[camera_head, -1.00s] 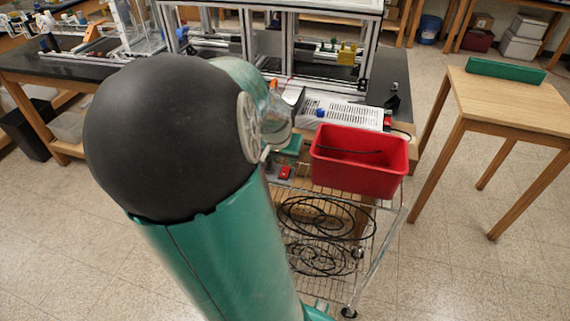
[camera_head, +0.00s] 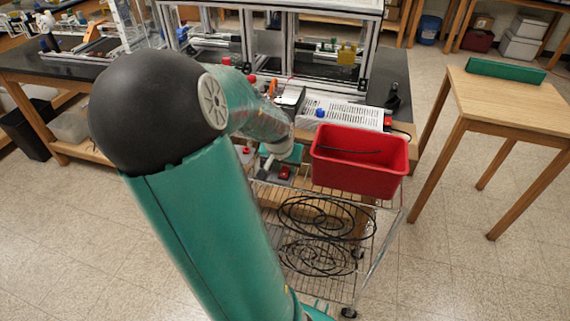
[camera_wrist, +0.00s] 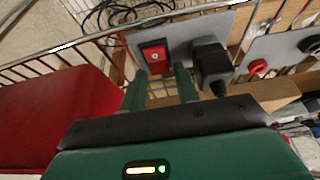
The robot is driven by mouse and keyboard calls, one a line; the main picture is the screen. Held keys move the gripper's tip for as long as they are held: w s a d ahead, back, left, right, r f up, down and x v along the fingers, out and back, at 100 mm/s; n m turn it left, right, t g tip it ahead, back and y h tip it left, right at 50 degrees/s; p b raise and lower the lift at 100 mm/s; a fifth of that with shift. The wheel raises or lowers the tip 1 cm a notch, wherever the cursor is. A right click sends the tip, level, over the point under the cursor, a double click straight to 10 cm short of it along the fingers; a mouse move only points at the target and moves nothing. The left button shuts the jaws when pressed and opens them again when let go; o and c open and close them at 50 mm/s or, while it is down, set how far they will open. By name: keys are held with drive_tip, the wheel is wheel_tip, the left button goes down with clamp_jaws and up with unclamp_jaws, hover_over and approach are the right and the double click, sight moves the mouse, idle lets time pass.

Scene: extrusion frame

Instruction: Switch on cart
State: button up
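The cart (camera_head: 345,265) is a wire-shelved metal trolley in the head view. A red rocker switch (camera_wrist: 154,57) with a small light mark sits on a grey plate (camera_wrist: 182,31) in the wrist view. It also shows as a small red patch in the head view (camera_head: 285,173). My gripper (camera_wrist: 160,73) has two green fingers, apart with nothing between them. The fingertips are just below the switch in the wrist view, one toward each side of it. I cannot tell whether they touch the plate. My arm partly hides the cart's left side in the head view.
A black plug (camera_wrist: 212,64) stands out close right of the fingers, with a red button (camera_wrist: 258,67) farther right. A red bin (camera_head: 358,162) sits on the cart beside the switch. Black cables (camera_head: 318,220) lie on a wire shelf. A wooden table (camera_head: 515,105) stands right.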

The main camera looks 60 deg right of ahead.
clamp_jaws()
drive_tip(key=shift+d, duration=0.1)
drive_tip(key=shift+d+y, duration=0.2)
drive_tip(key=shift+y, duration=0.6)
drive_tip(key=shift+w+d+f+g+y, duration=0.15)
drive_tip(key=shift+g+y, duration=0.15)
drive_tip(key=shift+y, duration=0.6)
